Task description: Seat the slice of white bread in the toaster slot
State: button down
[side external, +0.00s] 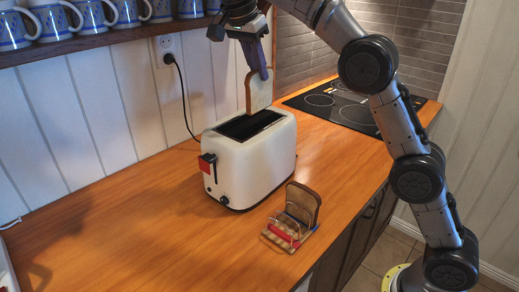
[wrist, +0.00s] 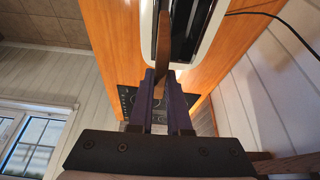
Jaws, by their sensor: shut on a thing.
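The slice of white bread (side external: 257,94) is upright, pale with a brown crust, and held by my gripper (side external: 263,74) over the far end of the toaster. In the wrist view the bread (wrist: 163,42) shows edge-on between the purple fingers of my gripper (wrist: 161,82), which are shut on it. The white toaster (side external: 261,165) stands on the counter, with its dark slot (side external: 243,126) facing up. In the wrist view the slot (wrist: 184,30) lies just right of the bread. I cannot tell whether the bread's lower edge is inside the slot.
A black cooktop (side external: 335,105) lies behind. Mugs (side external: 52,19) line a shelf (side external: 110,36) at upper left. A black cord (side external: 183,95) runs down the wall.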

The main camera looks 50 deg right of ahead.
jog(key=shift+w+d+f, duration=0.15)
jog(key=shift+f, duration=0.35)
jog(key=shift+w+d+f, duration=0.1)
jog(key=shift+w+f, duration=0.05)
jog(key=shift+f, duration=5.05)
jog(key=shift+f, duration=0.15)
jog(key=c, duration=0.9)
grip_release()
jog(key=shift+o, duration=0.2)
